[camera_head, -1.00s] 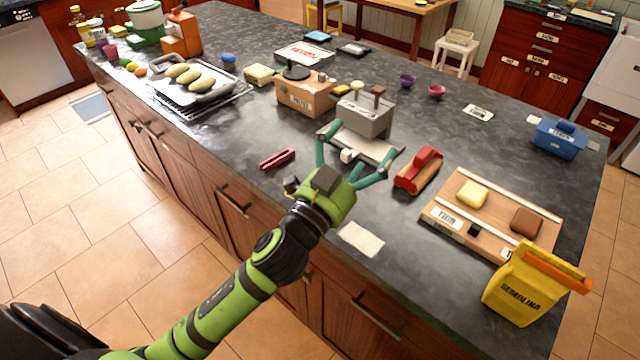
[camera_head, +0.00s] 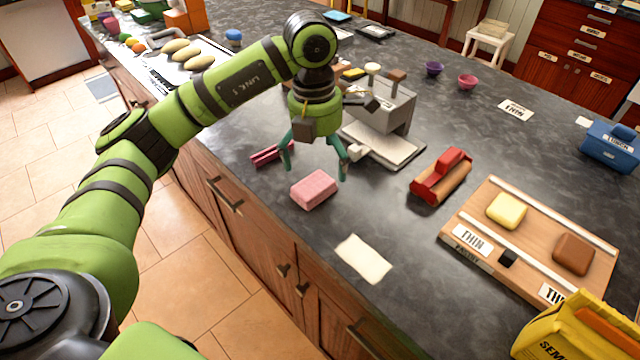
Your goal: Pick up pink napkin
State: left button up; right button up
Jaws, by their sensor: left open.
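The pink napkin (camera_head: 314,189), a small thick pink block shape, lies on the dark stone counter near its front edge. My left gripper (camera_head: 315,174) points down with its two teal fingers spread wide. It is open and empty. In the picture its fingertips are just above the napkin's far side, one toward each end; I cannot tell the exact height. My right gripper is not in view.
A dark pink clip-like item (camera_head: 277,153) lies close by on the left. A grey device (camera_head: 385,108) stands behind on a pale board. A red-topped tool (camera_head: 441,176), a cream sheet (camera_head: 363,259) and a wooden board (camera_head: 478,222) are to the right.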

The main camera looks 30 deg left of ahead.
aim_at(310, 181)
pick_arm(q)
jog(key=shift+a+y, duration=0.4)
jog(key=shift+a, duration=0.35)
jog(key=shift+a+f, duration=0.15)
jog(key=shift+f, duration=0.05)
jog(key=f+p, duration=0.1)
jog(key=f, duration=0.1)
jog(key=f+p, duration=0.1)
jog(key=f, duration=0.2)
jog(key=shift+s+a+f+p, duration=0.1)
jog(key=shift+s+f+p, duration=0.1)
jog(key=shift+p, duration=0.15)
jog(key=shift+w+f, duration=0.1)
jog(key=shift+f, duration=0.25)
jog(key=c, duration=1.1)
